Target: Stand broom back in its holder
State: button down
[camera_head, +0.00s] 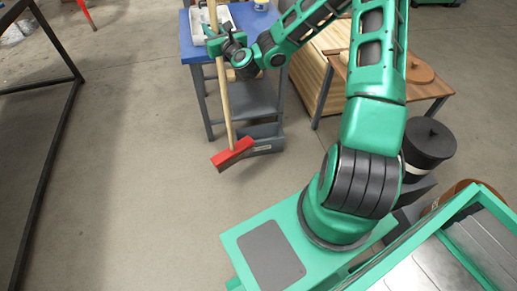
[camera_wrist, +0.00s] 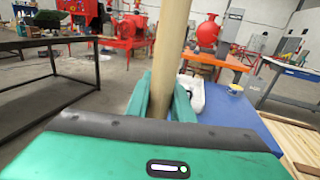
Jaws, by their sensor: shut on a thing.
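The broom (camera_head: 224,95) has a long pale wooden handle and a red head (camera_head: 232,153) with dark bristles. My gripper (camera_head: 215,44) is shut on the upper handle, beside the blue table. In the wrist view the handle (camera_wrist: 171,55) runs up between the green fingers (camera_wrist: 160,100). The broom is slightly tilted, head down; I cannot tell whether its bristles touch the floor. A low grey box (camera_head: 262,136) with a small label stands at the foot of the blue table, just behind and right of the head. I cannot tell whether this box is the holder.
The blue table (camera_head: 196,45) carries a white container (camera_head: 226,16). A wooden bench (camera_head: 428,88) and a dark lidded bin (camera_head: 428,140) stand to the right. A dark-framed table (camera_head: 50,120) is at left. The floor between is clear. Red machinery (camera_wrist: 130,32) shows farther off.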

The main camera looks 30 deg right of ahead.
jog(key=w+d+f+m+g+h, duration=0.1)
jog(key=w+d+m+h, duration=0.3)
jog(key=d, duration=0.7)
jog(key=w+d+f+h, duration=0.1)
jog(key=w+d+h, duration=0.2)
jog(key=w+d, duration=0.55)
jog(key=s+d+f, duration=0.1)
jog(key=d+f, duration=0.2)
jog(key=f, duration=0.5)
jog(key=s+d+f+m, duration=0.1)
jog(key=d+f, duration=0.1)
jog(key=f, duration=0.6)
jog(key=shift+s+d+g+h, duration=0.3)
jog(key=shift+s+d, duration=0.05)
jog(key=shift+d, duration=0.05)
jog(key=c, duration=1.6)
grip_release()
jog(key=shift+f, duration=0.15)
jog(key=shift+o, duration=0.2)
jog(key=shift+s+a, duration=0.1)
